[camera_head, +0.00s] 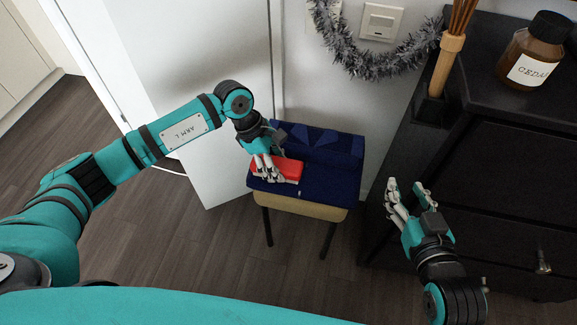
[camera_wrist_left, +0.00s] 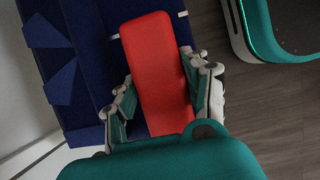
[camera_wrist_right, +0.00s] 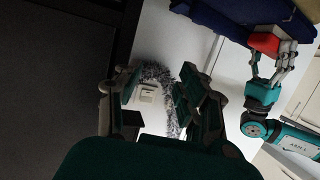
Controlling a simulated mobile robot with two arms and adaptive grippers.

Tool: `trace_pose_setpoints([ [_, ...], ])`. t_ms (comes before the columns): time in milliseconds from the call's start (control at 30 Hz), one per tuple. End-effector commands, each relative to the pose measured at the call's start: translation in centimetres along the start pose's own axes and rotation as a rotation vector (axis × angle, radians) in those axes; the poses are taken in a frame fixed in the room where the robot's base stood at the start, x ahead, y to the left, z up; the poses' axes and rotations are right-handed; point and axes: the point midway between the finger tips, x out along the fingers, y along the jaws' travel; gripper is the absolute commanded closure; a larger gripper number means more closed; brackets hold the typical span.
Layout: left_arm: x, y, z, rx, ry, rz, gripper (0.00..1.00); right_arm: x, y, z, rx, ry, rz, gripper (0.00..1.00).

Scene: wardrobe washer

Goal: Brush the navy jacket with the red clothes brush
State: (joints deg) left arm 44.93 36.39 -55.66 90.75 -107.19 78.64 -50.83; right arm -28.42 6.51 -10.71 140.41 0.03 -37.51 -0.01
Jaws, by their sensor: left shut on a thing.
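The navy jacket (camera_head: 325,150) lies folded on a small stool (camera_head: 301,205) against the wall. Its collar and lapels show at the back. The red clothes brush (camera_head: 289,170) is over the front left part of the jacket; whether it touches the cloth I cannot tell. My left gripper (camera_head: 266,170) is shut on the brush. In the left wrist view the brush (camera_wrist_left: 160,75) sits between the two fingers, with the jacket (camera_wrist_left: 85,85) beneath it. My right gripper (camera_head: 408,190) is open and empty, right of the stool in front of the black dresser.
The black dresser (camera_head: 495,150) stands at the right. It bears a brown bottle labelled CEDAR (camera_head: 530,58) and a holder with sticks (camera_head: 445,70). A grey garland (camera_head: 365,60) hangs on the wall. A white door (camera_head: 190,60) is at the left. The floor before the stool is clear.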

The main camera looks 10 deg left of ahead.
Motion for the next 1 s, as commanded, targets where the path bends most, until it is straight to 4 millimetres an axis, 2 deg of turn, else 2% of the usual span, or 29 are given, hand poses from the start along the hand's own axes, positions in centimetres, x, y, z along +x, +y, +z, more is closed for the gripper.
trace_pose_setpoints([
  [367, 0.1, -0.1, -0.1, 0.0, 0.001, -0.002, 0.83, 0.1, 0.0, -0.2, 0.001, 0.01, 0.0, 0.6],
  [567, 1.0, -0.1, 2.0, 0.004, 0.0, -0.002, 0.83, 0.1, -0.1, -0.6, 0.001, 0.038, -0.001, 0.6],
  [700, 1.8, -0.1, 3.8, 0.002, 0.0, -0.002, 0.83, 0.3, -0.3, -1.7, 0.002, 0.096, -0.006, 0.6],
  [1000, 1.9, -0.1, 4.2, 0.0, 0.002, -0.002, 0.83, 0.2, -0.3, -2.0, 0.002, 0.108, -0.006, 0.6],
])
